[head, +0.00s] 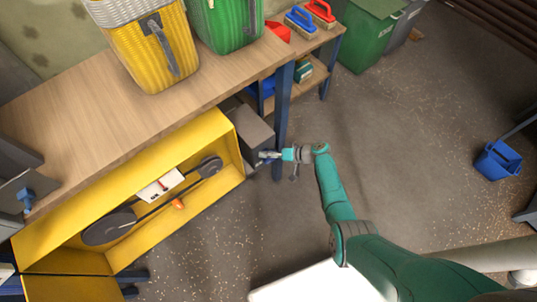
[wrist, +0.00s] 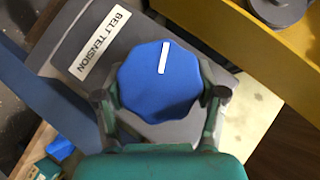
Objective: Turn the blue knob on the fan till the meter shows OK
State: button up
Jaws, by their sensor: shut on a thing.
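The blue knob (wrist: 152,98) has a white pointer line, tilted slightly right of straight up in the wrist view. It sits on a grey box (head: 254,132) with a label reading BELT TENSION (wrist: 102,43). My gripper (wrist: 161,95) has one finger on each side of the knob and is shut on it. In the head view my gripper (head: 268,156) is at the front of the grey box. A white meter (head: 160,186) with a red mark sits in the yellow housing (head: 205,133); its reading is too small to tell. No fan is recognisable.
A dark belt runs between two pulleys (head: 108,226) in the yellow housing. The wooden workbench (head: 120,103) holds a yellow bin (head: 158,50) and a green bin (head: 226,22). A blue table leg (head: 283,110) stands close to my gripper. The floor to the right is mostly clear.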

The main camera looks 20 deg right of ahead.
dwell(0.3)
jog(key=o, duration=1.2)
jog(key=shift+c, duration=0.2)
jog(key=v, duration=1.2)
jog(key=shift+s, duration=0.1)
